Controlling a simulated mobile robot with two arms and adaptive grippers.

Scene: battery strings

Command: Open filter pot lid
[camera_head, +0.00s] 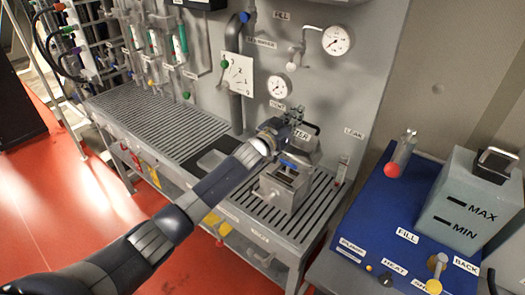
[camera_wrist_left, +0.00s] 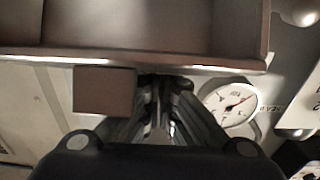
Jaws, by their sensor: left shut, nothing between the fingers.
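The filter pot (camera_head: 284,190) is a grey metal box on the slatted bench, below the partly covered FILTER label. A grey plate with a black handle (camera_head: 311,127) stands tilted up at the back of the pot; it looks like the lid, raised. The pot's top appears open, though my arm partly covers it. My left gripper (camera_head: 293,113) is above and behind the pot, near the wall and left of the handle. In the left wrist view its fingers (camera_wrist_left: 158,105) are together and empty, beside a brownish metal box form (camera_wrist_left: 150,25). My right gripper is not in view.
Pressure gauges (camera_head: 278,87) and pipes are on the grey wall close behind my gripper; a gauge (camera_wrist_left: 231,106) also shows in the left wrist view. A blue unit (camera_head: 375,205) with a grey tank (camera_head: 468,205) stands at right. The bench's left grating (camera_head: 150,115) is clear.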

